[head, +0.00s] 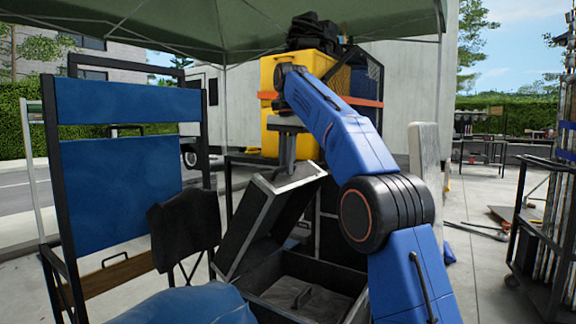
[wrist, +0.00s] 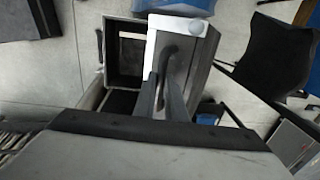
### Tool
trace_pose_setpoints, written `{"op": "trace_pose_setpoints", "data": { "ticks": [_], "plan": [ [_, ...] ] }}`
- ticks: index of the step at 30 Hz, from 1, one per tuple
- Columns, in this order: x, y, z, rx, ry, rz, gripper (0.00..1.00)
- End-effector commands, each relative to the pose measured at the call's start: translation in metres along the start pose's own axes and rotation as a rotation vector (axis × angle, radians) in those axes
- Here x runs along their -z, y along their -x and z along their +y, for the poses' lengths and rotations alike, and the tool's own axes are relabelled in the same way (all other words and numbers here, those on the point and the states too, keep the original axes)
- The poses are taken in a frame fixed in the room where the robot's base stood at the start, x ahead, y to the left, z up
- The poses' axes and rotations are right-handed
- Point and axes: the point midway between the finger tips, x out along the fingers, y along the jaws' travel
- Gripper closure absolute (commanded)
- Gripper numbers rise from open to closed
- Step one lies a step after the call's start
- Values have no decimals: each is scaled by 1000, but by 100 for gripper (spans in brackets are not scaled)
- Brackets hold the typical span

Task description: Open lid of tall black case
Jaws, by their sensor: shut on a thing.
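The tall black case (head: 345,276) with pale metal edges stands low in the middle of the head view. Its lid (head: 262,222) is raised and tilted, so the grey inside of the case shows. My gripper (head: 287,163) is at the upper edge of the lid, fingers pointing down. In the wrist view my gripper (wrist: 160,95) is shut on a dark curved handle (wrist: 172,48) on the lid (wrist: 200,62). The open case (wrist: 126,60) lies to the left of the lid there. The fingers hide part of the handle.
A blue folding chair (head: 120,185) stands at the left, close to the lid. A yellow case (head: 268,85) with an orange strap is stacked behind my arm. A cart (head: 545,240) with poles stands at the right. Paving between is mostly clear.

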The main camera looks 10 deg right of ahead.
Motion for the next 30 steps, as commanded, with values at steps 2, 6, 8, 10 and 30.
{"op": "trace_pose_setpoints", "data": {
  "ticks": [2,6,8,10,30],
  "plan": [
    [1,-6,-3,-6,1,-5,100],
    [1,-6,-3,-6,1,-5,87],
    [1,-6,-3,-5,1,-5,73],
    [1,-5,-2,-5,1,-4,70],
    [0,-6,17,-2,-1,-1,70]
  ]
}}
